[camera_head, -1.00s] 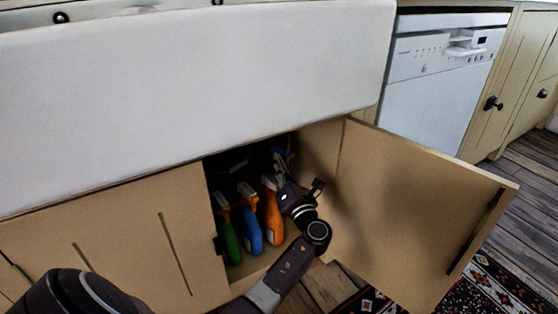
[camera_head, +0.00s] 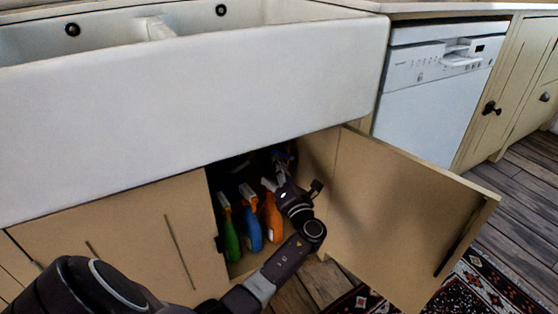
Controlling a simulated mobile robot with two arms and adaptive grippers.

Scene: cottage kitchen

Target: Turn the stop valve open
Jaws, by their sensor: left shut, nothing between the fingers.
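A small blue part (camera_head: 285,156), which looks like the stop valve's handle, shows at the back of the dark open cupboard under the sink. Its body and exact angle are hidden by shadow and by my gripper. My left gripper (camera_head: 278,172) reaches into the cupboard, its fingers pointing up and inward just below the blue part. It is shut with nothing held. I cannot tell whether the fingertips touch the blue part. My right gripper is not in view.
The open door (camera_head: 395,215) flanks my arm on the right. The white sink (camera_head: 200,90) overhangs above. A white dishwasher (camera_head: 430,105) stands to the right.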

